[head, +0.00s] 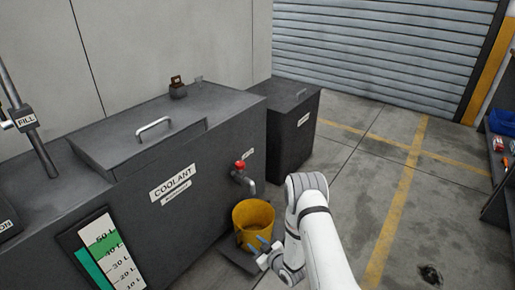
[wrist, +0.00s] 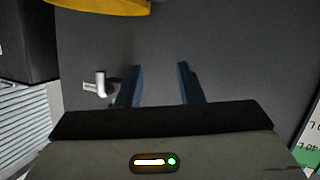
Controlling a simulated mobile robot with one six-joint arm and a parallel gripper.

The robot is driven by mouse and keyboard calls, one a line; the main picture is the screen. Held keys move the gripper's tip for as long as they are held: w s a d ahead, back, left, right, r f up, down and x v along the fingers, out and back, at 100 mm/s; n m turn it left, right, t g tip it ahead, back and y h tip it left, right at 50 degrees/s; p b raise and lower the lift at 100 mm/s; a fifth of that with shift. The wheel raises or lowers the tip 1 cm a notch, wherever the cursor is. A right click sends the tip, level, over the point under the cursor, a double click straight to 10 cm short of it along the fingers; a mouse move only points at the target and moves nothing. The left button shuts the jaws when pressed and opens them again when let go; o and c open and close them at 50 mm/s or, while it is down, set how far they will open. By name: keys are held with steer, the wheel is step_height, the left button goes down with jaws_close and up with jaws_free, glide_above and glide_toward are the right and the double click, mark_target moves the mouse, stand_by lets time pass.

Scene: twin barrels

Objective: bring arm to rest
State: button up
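My gripper (head: 263,247) is in front of the coolant tank, at the lower front side of the yellow bucket in the head view. Its two blue fingers are apart, with only the dark tank face between and beyond them in the wrist view (wrist: 158,84). Nothing is held. My white arm reaches in from the bottom of the head view, bent at the elbow. Whether the fingers touch the bucket cannot be told from the head view; in the wrist view they are clear of it.
The yellow bucket (head: 254,217) stands under the tap (head: 243,176) with its red knob on the coolant tank (head: 205,215). A second dark bin (head: 290,130) stands behind. A shelf with a blue bin (head: 503,122) is at far right. The floor between is open.

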steer(key=w+d+r+m+g+h+p, duration=0.1)
steer(key=w+d+r+h+p, duration=0.15)
steer(key=r, duration=0.85)
steer(key=w+d+r+m+h+p, duration=0.1)
steer(key=w+d+r+h+p, duration=0.2)
steer(key=r, duration=0.9)
steer(key=s+d+r+m+g+h+p, duration=0.1)
steer(key=s+d+r+p, duration=0.15)
steer(key=r, duration=0.55)
steer(key=s+d+r+m+g+h+p, duration=0.1)
steer(key=s+d+r+p, duration=0.15)
steer(key=r, duration=0.55)
steer(key=s+d+r+m+g+h+p, duration=0.1)
steer(key=s+d+r+m+p, duration=0.15)
steer(key=s+r, duration=0.5)
steer(key=s+d+r+m+g+h+p, duration=0.15)
steer(key=s+r+p, duration=0.3)
steer(key=r, duration=0.55)
steer(key=s+r+g+p, duration=0.1)
steer(key=s+r+p, duration=0.1)
steer(key=s, duration=0.4)
steer(key=s+r+m+g+p, duration=0.1)
steer(key=s+r, duration=0.4)
steer(key=s, duration=0.2)
steer(key=s+d+r+g+y+p, duration=0.1)
steer(key=s+r+p, duration=0.1)
steer(key=s, duration=0.4)
steer(key=shift+s+r+m+p, duration=0.3)
steer(key=shift+s+r+m, duration=0.1)
steer(key=shift+r, duration=0.4)
